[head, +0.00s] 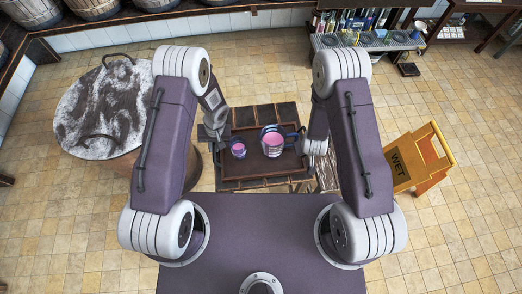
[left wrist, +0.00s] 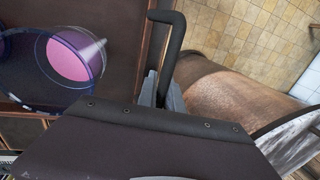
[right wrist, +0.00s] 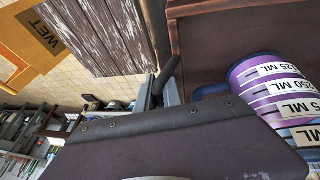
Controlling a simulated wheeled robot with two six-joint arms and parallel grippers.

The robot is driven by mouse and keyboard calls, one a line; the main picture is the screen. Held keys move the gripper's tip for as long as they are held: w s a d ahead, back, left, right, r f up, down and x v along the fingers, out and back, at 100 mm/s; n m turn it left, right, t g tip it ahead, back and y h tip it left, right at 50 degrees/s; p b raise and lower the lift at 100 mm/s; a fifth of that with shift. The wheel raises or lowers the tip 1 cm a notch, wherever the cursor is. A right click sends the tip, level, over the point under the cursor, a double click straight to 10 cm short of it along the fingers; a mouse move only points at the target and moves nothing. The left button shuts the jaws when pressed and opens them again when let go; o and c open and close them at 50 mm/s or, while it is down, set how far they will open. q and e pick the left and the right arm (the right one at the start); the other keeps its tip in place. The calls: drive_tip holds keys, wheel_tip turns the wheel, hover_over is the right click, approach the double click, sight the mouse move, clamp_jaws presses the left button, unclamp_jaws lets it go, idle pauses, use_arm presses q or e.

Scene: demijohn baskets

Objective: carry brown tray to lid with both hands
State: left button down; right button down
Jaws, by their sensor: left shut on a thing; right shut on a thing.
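The brown tray (head: 250,172) is in front of me, between my two arms, and looks level. It carries a small cup of pink (head: 238,150) and a larger banded jug of pink (head: 272,143). My left gripper (head: 221,140) is shut on the tray's left handle, a dark bar that shows in the left wrist view (left wrist: 172,48). My right gripper (head: 304,146) is shut on the right handle, partly hidden in the right wrist view (right wrist: 168,72). The mottled grey-white round lid (head: 105,112), with two dark handles, lies on a wide brown vessel at the left.
A slatted wooden stand (head: 265,114) is under or just behind the tray; I cannot tell whether they touch. A yellow WET sign (head: 418,160) stands at the right. A loaded shelf (head: 370,40) and baskets (head: 95,8) line the back. Tiled floor is clear behind the stand.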

use_arm(q)
drive_tip(key=shift+w+r, duration=0.1)
use_arm(e)
drive_tip(key=shift+w+r, duration=0.1)
idle(0.4)
